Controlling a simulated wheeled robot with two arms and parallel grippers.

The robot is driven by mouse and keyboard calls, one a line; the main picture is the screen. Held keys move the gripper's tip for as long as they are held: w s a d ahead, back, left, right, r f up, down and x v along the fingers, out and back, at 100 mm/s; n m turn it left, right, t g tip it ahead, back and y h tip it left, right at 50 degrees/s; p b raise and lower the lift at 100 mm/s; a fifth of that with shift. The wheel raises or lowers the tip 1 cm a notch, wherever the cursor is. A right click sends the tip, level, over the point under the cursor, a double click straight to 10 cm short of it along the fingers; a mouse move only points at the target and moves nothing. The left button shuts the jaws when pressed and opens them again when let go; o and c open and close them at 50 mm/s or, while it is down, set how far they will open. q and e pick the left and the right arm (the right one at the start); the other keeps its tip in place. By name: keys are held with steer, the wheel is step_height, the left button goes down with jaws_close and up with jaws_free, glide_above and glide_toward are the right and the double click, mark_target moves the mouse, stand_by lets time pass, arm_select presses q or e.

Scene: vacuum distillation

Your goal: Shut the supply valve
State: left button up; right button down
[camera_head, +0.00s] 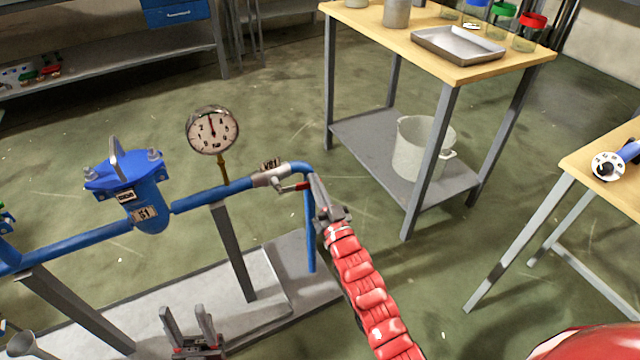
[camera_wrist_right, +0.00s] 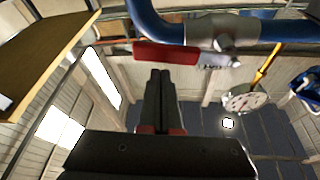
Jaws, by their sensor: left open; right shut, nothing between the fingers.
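The supply valve (camera_head: 270,178), tagged V01, sits on the blue pipe just before its downward bend. Its red lever handle (camera_head: 293,187) points toward the bend, roughly along the pipe; the right wrist view also shows the red handle (camera_wrist_right: 165,54) beside the pipe. My right gripper (camera_head: 316,180) is shut and empty by the handle's free end. In the right wrist view its fingertips (camera_wrist_right: 160,73) are just below the handle; I cannot tell if they touch it. My left gripper (camera_head: 186,310) is open and empty, low in the head view, apart from the valve.
A pressure gauge (camera_head: 212,130) stands on the pipe left of the valve. A blue filter housing (camera_head: 140,190) is further left. A grey post (camera_head: 233,255) supports the pipe above a grey base. A wooden-topped table (camera_head: 400,40) stands behind, with a white pot (camera_head: 422,150) on its shelf.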

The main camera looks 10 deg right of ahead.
steer(key=shift+f, duration=0.3)
steer(key=shift+f+m+h, duration=0.4)
steer(key=shift+f+m, duration=0.1)
steer(key=shift+m, duration=0.4)
steer(key=s+a+f+m+g+h, duration=0.2)
steer(key=a+f+m+h, duration=0.2)
steer(key=m, duration=1.2)
steer(key=shift+a+f+g+h+p, duration=0.4)
steer(key=shift+a+f, duration=0.85)
steer(key=shift+f, duration=0.55)
steer(key=shift+s+a, duration=0.1)
